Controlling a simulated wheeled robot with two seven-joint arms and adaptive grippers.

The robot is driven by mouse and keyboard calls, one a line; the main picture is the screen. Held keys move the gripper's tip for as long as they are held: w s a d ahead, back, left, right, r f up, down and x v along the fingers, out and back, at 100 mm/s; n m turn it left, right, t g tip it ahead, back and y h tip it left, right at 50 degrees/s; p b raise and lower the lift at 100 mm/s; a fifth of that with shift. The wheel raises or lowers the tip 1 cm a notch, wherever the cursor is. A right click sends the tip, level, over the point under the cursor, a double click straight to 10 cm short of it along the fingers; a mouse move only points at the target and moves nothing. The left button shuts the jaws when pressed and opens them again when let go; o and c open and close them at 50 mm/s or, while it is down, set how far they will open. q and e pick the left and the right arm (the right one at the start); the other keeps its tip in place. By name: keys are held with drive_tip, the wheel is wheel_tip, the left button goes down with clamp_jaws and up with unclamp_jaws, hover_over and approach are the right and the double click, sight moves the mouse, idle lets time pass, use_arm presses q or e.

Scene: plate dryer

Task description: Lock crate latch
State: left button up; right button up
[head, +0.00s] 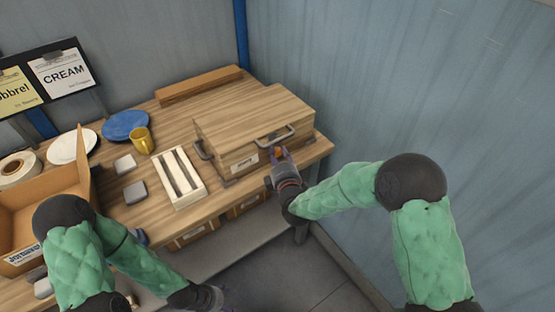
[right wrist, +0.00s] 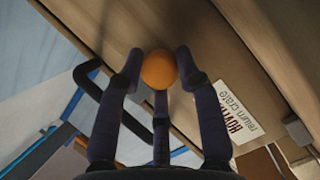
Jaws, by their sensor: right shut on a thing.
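A wooden crate (head: 250,112) with a closed top stands at the right end of the table. It has metal handles and a white label (head: 243,164), which reads "return crate" in the right wrist view (right wrist: 232,112). My right gripper (head: 279,155) is at the crate's front, near its right side. It is shut on an orange ball-shaped knob (right wrist: 159,69), held between its fingers close to the crate wall (right wrist: 225,45). How the knob joins the crate is hidden. My left gripper (head: 217,297) is low at the bottom edge, away from the crate, and its fingers are unclear.
A dark handle (right wrist: 110,105) sticks out beside my right fingers. A slotted white rack (head: 180,178), yellow mug (head: 142,140), blue plate (head: 126,125), white plate (head: 72,146) and open cardboard box (head: 45,212) occupy the table's left. A wall stands close on the right.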

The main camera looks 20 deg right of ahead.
drive_tip(key=shift+s+f+n+t+b, duration=0.1)
drive_tip(key=shift+f+n+t+b, duration=0.15)
drive_tip(key=shift+n+b, duration=0.4)
drive_tip(key=shift+f+n+t+b, duration=0.25)
drive_tip(key=shift+n+b, duration=0.15)
drive_tip(key=shift+n, duration=0.35)
drive_tip(key=o, duration=1.1)
drive_tip(key=shift+o, duration=0.2)
drive_tip(key=shift+d+r, duration=0.15)
drive_tip(key=shift+r, duration=0.05)
drive_tip(key=shift+r, duration=0.1)
drive_tip(key=s, duration=1.2)
drive_tip(key=shift+a, duration=0.35)
